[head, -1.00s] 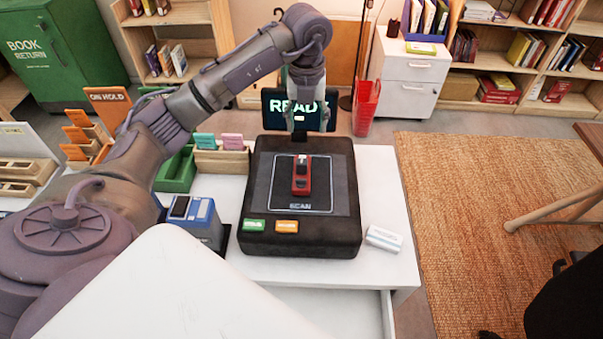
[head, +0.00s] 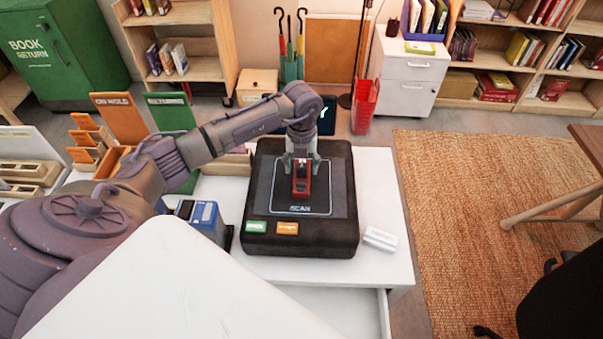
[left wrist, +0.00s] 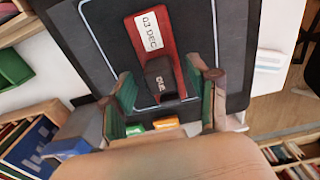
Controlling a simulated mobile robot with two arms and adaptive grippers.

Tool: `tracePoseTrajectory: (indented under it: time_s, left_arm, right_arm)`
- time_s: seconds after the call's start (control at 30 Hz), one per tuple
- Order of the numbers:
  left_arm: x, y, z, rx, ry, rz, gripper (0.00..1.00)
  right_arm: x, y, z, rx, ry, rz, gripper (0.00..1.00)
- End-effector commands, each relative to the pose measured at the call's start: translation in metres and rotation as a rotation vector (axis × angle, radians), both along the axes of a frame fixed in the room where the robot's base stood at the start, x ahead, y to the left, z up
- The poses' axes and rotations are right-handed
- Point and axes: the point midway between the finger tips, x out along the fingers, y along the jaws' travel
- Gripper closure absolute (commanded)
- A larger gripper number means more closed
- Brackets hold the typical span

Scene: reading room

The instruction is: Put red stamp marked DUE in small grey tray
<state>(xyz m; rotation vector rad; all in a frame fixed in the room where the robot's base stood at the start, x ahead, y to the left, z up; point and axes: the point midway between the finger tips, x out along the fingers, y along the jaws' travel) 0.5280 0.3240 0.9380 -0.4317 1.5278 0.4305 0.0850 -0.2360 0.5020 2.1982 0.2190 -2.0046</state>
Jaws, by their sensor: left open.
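The red stamp (head: 303,190) lies on the black scanner pad (head: 262,205) marked SCAN. In the left wrist view the red stamp (left wrist: 181,42) shows a white 03 DEC label and a black part marked DUE. My left gripper (head: 301,164) is open, pointing down over the stamp. In the left wrist view its two fingers stand on either side of the black part, with gaps visible; I cannot tell how deep they reach. I cannot make out a small grey tray in either view. My right gripper is not in view.
A blue device (head: 206,214) stands left of the pad, and a small white block (head: 381,239) lies to its right. Green and orange sorters stand at the back left. An open drawer (head: 330,308) shows at the desk's front. The desk's right strip is mostly clear.

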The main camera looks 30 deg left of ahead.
Motion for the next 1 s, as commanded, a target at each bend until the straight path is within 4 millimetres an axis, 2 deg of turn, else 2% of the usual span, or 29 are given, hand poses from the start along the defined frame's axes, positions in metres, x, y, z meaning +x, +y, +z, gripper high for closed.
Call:
tracePoseTrajectory:
  time_s: [0.27,0.63,1.0]
  left_arm:
    - [0.0001,0.0002,-0.0049,0.001,-0.001,-0.001,0.40]
    - [0.0001,0.0002,-0.0044,0.001,-0.001,0.000,1.00]
    - [0.0006,0.0002,-0.0037,0.000,-0.002,0.000,1.00]
  right_arm:
    - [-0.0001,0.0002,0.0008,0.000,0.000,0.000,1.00]
    - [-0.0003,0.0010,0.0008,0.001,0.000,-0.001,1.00]
    - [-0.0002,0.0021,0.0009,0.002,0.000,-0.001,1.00]
